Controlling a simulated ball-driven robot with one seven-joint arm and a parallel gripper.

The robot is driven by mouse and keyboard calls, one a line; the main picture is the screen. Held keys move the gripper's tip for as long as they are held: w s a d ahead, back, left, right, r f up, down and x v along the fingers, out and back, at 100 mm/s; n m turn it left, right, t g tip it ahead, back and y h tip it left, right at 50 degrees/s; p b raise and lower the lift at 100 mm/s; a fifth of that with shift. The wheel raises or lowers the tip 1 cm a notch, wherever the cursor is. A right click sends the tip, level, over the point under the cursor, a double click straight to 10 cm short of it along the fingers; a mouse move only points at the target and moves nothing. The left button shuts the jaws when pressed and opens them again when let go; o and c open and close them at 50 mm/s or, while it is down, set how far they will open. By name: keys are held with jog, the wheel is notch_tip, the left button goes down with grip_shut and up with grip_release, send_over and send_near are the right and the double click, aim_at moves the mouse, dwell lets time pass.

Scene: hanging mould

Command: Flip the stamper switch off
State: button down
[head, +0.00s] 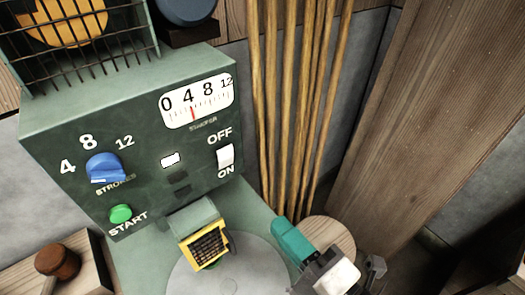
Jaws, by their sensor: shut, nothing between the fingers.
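The stamper switch (225,156) is a white rocker on the front of a dark green control box (145,150). OFF is printed above it and ON below it; I cannot tell clearly which way the rocker is tipped. My gripper (291,239) is at the lower right, below and to the right of the switch and apart from it. Its teal end looks shut and holds nothing that I can see. A white gauge (197,101) marked STAMPER sits above the switch, its red needle near 4. A small bright white window (170,159) is left of the switch.
A blue knob (105,168) and a green START button (120,213) are on the panel's left. A yellow-framed stamp head (205,247) juts out below, over a pale round plate (235,272). Several wooden poles (290,100) and a thick wooden post (400,120) stand to the right.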

jog(key=shift+w+d+r+n+y, duration=0.1)
jog(key=shift+r+n+y, duration=0.25)
jog(key=shift+r, duration=0.35)
jog(key=shift+w, duration=0.1)
jog(key=p, duration=0.2)
send_near(226, 154)
jog(key=x, duration=0.6)
jog(key=shift+w, duration=0.1)
jog(key=shift+w+a, duration=0.25)
